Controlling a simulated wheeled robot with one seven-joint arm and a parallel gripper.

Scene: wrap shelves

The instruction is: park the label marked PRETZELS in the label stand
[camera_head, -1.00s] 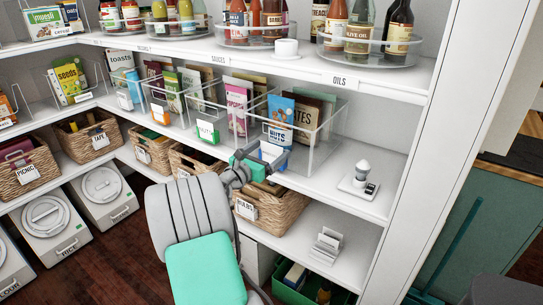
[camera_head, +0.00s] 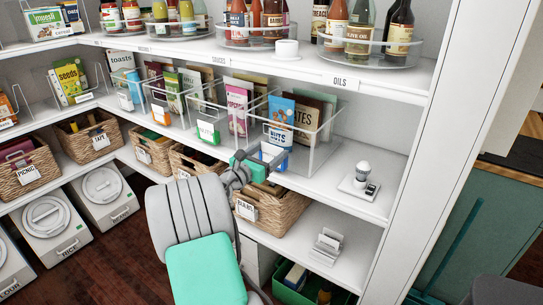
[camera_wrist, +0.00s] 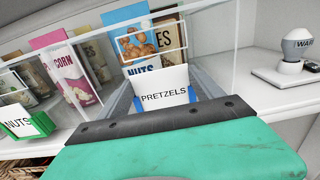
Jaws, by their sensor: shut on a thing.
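The PRETZELS label, a white card (camera_wrist: 163,92), is held upright in my gripper (camera_wrist: 165,100) in the wrist view. In the head view, the card (camera_head: 268,152) and my gripper (camera_head: 260,167) are just in front of the rightmost clear bin. A blue label holder (camera_head: 281,160) is on that bin's front. It also shows behind the card in the wrist view (camera_wrist: 193,94). The small white slotted rack, which looks like the label stand (camera_head: 326,246), is on the lower shelf, right of the wicker basket. The fingertips are partly hidden.
The clear bin (camera_head: 318,137) holds a blue NUTS packet (camera_head: 279,114) and brown packets. A green NUTS label holder (camera_head: 208,133) is on the bin to the left. A wicker basket (camera_head: 285,215) is below my gripper. A white device (camera_head: 360,181) stands on the shelf to the right.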

